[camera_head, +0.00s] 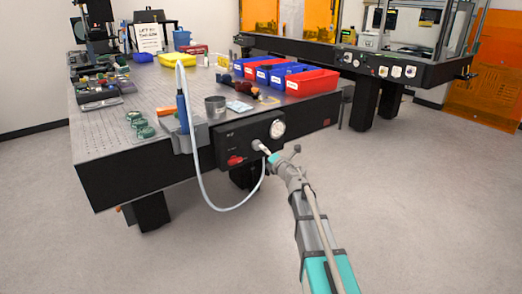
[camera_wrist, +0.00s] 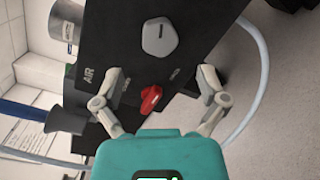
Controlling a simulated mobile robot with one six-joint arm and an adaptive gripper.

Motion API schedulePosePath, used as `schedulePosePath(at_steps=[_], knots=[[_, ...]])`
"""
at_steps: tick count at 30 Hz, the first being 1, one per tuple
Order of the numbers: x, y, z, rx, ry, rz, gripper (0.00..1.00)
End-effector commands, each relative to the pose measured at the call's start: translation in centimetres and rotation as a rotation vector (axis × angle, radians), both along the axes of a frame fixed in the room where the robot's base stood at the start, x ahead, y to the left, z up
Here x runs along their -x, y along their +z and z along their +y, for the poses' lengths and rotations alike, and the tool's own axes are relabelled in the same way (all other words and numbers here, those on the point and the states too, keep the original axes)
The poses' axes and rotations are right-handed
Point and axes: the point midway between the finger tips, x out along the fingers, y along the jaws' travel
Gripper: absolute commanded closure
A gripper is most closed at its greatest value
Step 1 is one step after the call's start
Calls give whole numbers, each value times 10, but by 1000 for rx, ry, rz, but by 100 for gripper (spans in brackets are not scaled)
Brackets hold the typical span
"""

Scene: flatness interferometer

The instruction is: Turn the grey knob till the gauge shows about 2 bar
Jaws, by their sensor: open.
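The grey knob (camera_wrist: 159,37) is on a black panel labelled AIR, ahead of my gripper (camera_wrist: 159,76) in the wrist view. The gauge does not show in the wrist view.
A red lever (camera_wrist: 150,99) is on the same panel, beside the knob; it also shows in the head view (camera_head: 235,160). A pale hose (camera_head: 200,182) loops below the panel. The perforated table (camera_head: 165,88) carries a metal cup (camera_head: 215,106) and bins. The floor around is clear.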

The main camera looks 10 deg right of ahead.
Motion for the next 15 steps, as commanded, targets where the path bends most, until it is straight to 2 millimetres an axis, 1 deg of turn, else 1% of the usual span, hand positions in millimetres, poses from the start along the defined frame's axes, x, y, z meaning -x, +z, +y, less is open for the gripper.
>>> schedulePosePath(at_steps=[1, 6, 10, 15], knots=[[12, 0, -4, 0, -1, 0, 8], [34, 0, -14, 0, 0, 0, 8], [44, 0, -19, 0, -1, 0, 8], [50, 0, -22, 0, 0, 0, 8]])
